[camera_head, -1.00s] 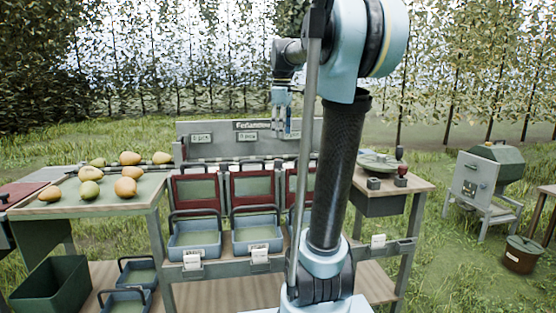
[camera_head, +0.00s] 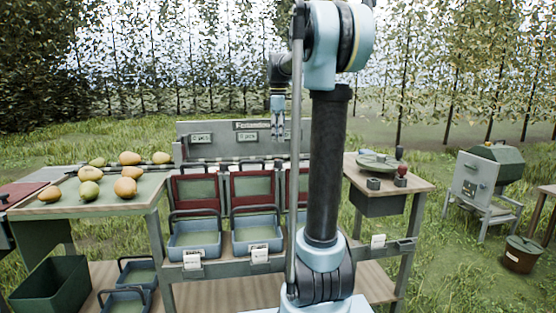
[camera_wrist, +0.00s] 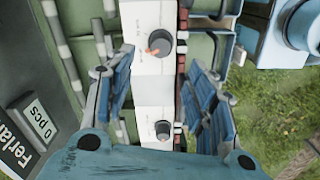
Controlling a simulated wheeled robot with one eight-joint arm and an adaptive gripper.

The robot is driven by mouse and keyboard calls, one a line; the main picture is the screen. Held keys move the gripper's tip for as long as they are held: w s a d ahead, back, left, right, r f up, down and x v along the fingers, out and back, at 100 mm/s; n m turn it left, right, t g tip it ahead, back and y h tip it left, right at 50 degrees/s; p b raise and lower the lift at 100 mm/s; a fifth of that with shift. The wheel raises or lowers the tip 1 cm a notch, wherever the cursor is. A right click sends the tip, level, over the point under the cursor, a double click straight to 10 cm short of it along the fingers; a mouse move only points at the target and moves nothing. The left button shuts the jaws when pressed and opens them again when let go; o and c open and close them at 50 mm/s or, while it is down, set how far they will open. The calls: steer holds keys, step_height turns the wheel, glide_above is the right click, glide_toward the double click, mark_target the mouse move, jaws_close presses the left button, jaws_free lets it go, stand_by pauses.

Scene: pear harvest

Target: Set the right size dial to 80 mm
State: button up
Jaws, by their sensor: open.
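The wrist view shows two dark round dials on white panels: one upper dial (camera_wrist: 160,42) with an orange mark at its lower left, and one lower dial (camera_wrist: 163,130). I cannot tell which is the right size dial, and the scale figures are too small to read. My gripper (camera_wrist: 158,65) is open. Its blue fingers lie to either side of the white panels in that view, with nothing held between them. In the head view my gripper (camera_head: 277,107) hangs fingers down above the sorting bench, in front of the grey sign board; the dials cannot be made out there.
The grey board (camera_head: 190,155) with count displays stands behind the bench. Blue trays (camera_head: 192,252) and red-framed flaps line its front. A table (camera_head: 75,208) with several pears is at left. A side table (camera_head: 415,185) with a green round plate stands at right.

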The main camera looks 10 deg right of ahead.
mark_target(278, 160)
step_height(278, 160, down, 10)
steer(key=shift+r, duration=0.15)
stand_by(0.4)
steer(key=c, duration=1.1)
